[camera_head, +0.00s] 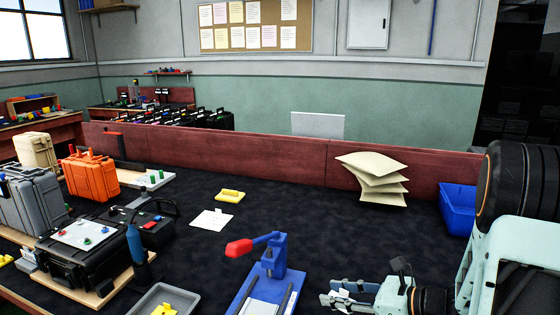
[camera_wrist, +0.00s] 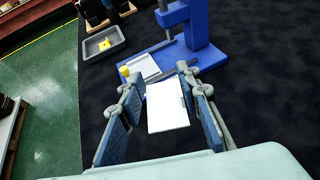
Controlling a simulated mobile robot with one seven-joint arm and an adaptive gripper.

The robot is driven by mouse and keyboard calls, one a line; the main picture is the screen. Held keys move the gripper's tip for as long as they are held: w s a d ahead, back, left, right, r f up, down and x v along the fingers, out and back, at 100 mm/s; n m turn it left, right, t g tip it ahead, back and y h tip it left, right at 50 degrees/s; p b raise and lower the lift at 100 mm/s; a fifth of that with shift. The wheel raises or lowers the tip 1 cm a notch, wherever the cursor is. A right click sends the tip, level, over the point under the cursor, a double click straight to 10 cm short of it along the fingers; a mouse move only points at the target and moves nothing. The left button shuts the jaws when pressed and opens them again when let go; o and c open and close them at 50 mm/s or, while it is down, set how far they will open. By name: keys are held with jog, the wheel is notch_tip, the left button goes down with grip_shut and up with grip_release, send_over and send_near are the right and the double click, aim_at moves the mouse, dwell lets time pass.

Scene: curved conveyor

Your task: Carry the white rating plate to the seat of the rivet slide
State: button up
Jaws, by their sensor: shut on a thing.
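The white rating plate (camera_wrist: 167,108) is between the fingers of my gripper (camera_wrist: 160,83) in the wrist view. In the head view my gripper (camera_head: 337,294) is at the lower right, above the dark worktop, with only a little white of the plate showing. The rivet slide is a blue press (camera_head: 262,283) with a red-knobbed lever, left of my gripper in the head view. Its pale seat (camera_wrist: 143,66) shows in the wrist view, beyond and left of the plate, clear of it. The seat is partly cut off in the head view.
A grey tray (camera_head: 183,296) with yellow parts stands left of the press. A white sheet (camera_head: 211,219) and a yellow piece (camera_head: 230,196) lie behind it. Stacked cream pads (camera_head: 372,184) and a blue bin (camera_head: 457,207) stand at the back right. Cases fill the left side.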

notch_tip(320, 180, up, 13)
jog(key=p, duration=1.5)
jog(key=shift+f, duration=0.15)
